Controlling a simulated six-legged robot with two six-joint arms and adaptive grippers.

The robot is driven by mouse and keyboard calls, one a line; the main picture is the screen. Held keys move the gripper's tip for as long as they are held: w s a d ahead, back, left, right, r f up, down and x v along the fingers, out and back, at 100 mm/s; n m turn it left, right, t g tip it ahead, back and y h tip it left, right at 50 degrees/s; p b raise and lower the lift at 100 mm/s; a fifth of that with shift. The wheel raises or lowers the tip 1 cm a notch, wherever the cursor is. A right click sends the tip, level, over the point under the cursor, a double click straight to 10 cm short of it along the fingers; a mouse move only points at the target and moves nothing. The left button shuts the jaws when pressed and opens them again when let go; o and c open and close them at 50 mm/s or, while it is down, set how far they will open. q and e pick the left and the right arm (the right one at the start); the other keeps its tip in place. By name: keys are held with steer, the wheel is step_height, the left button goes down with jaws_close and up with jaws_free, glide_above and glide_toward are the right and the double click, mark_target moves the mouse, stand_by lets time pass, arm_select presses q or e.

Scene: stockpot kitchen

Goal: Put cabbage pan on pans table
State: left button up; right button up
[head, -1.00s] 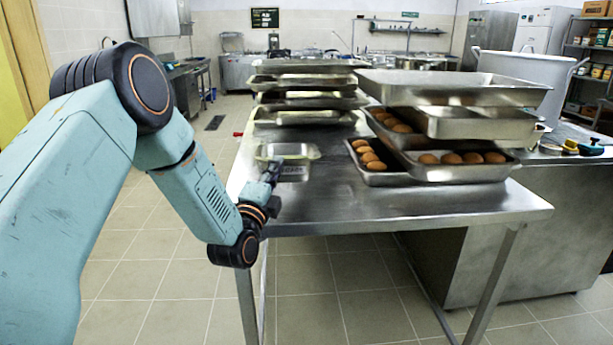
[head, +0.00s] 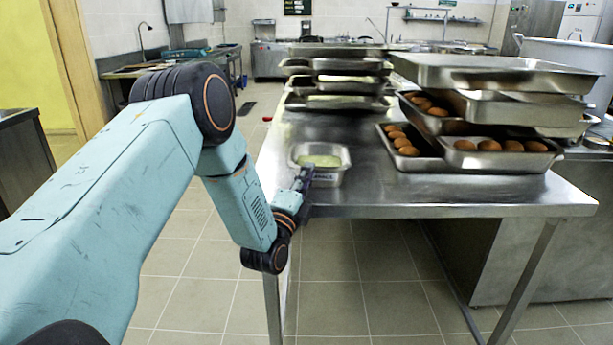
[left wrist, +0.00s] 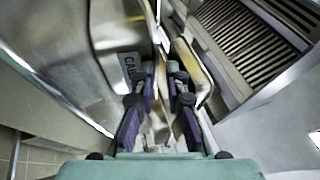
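The cabbage pan (head: 329,181) is a small steel pan with a pale green filling and a label on its near side. In the head view it is over the left front part of a steel table (head: 420,197) that bears stacks of pans. I cannot tell whether it touches the tabletop. My left gripper (head: 304,178) is at its near left side. In the left wrist view, the fingers (left wrist: 163,90) are closed around the pan's thin wall, with part of the label (left wrist: 128,66) beside them. My right gripper is not in view.
A stack of steel pans (head: 345,87) stands at the table's back left. Larger trays (head: 495,75) are stacked on the right, some with brown egg-like items (head: 405,146). The tabletop between pan and trays is clear. Tiled floor (head: 205,285) is free to the left.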

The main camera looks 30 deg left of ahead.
arm_select(q)
steer(key=shift+o, duration=1.2)
steer(key=shift+w, duration=0.15)
steer(key=shift+s, duration=0.35)
steer(key=p+v, duration=0.2)
steer(key=v, duration=0.8)
steer(key=s+d+f+n+g+h, duration=0.2)
steer(key=s+d+f+n+g, duration=0.3)
steer(key=f, duration=0.5)
steer(key=s+d+f+n+g+h, duration=0.2)
steer(key=s+d+f+n+g, duration=0.35)
steer(key=f, duration=0.55)
steer(key=s+d+f+n+g, duration=0.1)
steer(key=s+n+g, duration=0.1)
steer(key=s, duration=0.6)
steer(key=s+d+f+n+g, duration=0.1)
steer(key=s+f+n+g, duration=0.1)
steer(key=s+g, duration=0.3)
steer(key=s+d+f+n+g, duration=0.1)
steer(key=s+f+n+g, duration=0.1)
steer(key=s, duration=0.9)
steer(key=shift+s+f+g, duration=0.2)
steer(key=shift+g, duration=0.55)
